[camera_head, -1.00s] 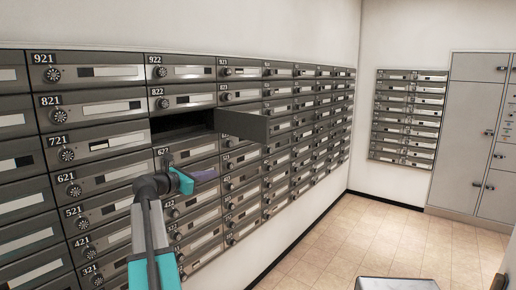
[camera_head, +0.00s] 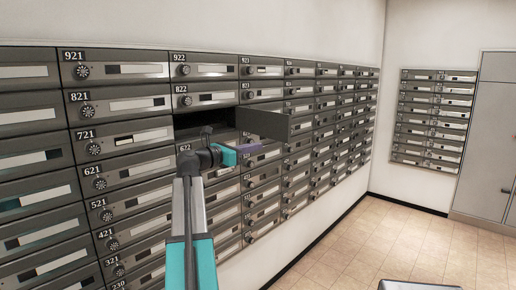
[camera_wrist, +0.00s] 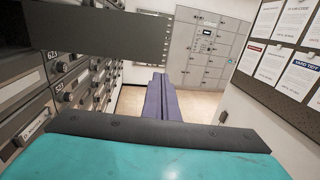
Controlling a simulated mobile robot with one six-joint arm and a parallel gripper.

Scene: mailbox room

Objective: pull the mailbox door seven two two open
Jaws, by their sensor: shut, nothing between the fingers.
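The grey door of box 722 (camera_head: 264,123) stands open, swung out on its right side from the dark open compartment (camera_head: 208,124) under box 822. Its own number is not readable. My gripper (camera_head: 268,146) has its purple fingers shut and empty, just below the open door in the head view. In the wrist view the closed fingers (camera_wrist: 162,98) point forward, and the door (camera_wrist: 100,36) spans the upper left, its free edge near the fingertips. I cannot tell whether they touch.
Closed mailboxes with dial locks, such as box 721 (camera_head: 122,137), surround the opening. Another mailbox bank (camera_head: 432,118) and grey lockers (camera_wrist: 196,60) stand farther off. A notice board (camera_wrist: 285,50) is at the right in the wrist view.

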